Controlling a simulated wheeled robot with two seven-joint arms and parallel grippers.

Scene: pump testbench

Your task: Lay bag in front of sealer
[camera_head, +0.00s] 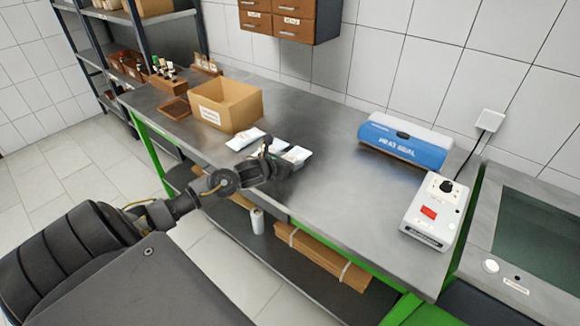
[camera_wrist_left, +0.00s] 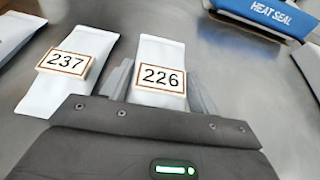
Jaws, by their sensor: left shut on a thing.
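The blue heat sealer (camera_head: 405,143) stands at the back right of the steel bench, and its edge shows at the top right of the left wrist view (camera_wrist_left: 268,14). My left gripper (camera_head: 276,163) is low over the bench, left of the sealer. Its fingers are shut on a white bag labelled 226 (camera_wrist_left: 161,55), which also shows beside the gripper in the head view (camera_head: 297,154). A white bag labelled 237 (camera_wrist_left: 85,45) lies just left of it. A third white bag (camera_head: 245,139) lies further left. My right gripper is not in view.
An open cardboard box (camera_head: 228,107) stands behind the bags. A white control box with a red button (camera_head: 433,212) sits at the bench's right end. Bare bench (camera_head: 345,205) lies between the bags and the sealer. Drawers (camera_head: 290,18) hang on the wall.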

